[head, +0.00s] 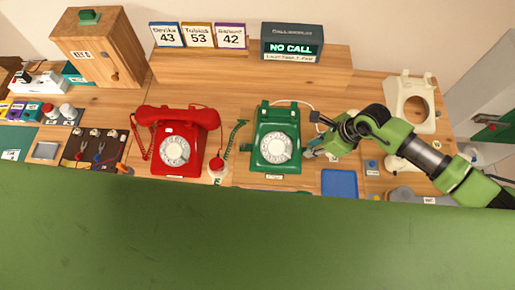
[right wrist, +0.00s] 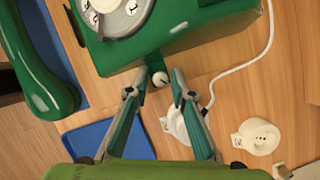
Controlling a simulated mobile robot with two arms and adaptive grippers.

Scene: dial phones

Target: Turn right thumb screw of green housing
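The green housing (head: 276,138) with its white dial stands upright on the wooden bench in the head view. Its lower corner fills the top of the right wrist view (right wrist: 175,35). A small pale round knob, seemingly the right thumb screw (right wrist: 160,78), sticks out at the housing's side. My right gripper (head: 311,154) is at the housing's right side. In the right wrist view its two fingers (right wrist: 158,73) are apart, one on each side of the knob, with visible gaps. The screw is too small to make out in the head view. My left gripper is not in view.
A red phone (head: 178,142) stands to the left. A blue tray (head: 340,184) lies below my right gripper. A cream housing (head: 434,122) stands at right.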

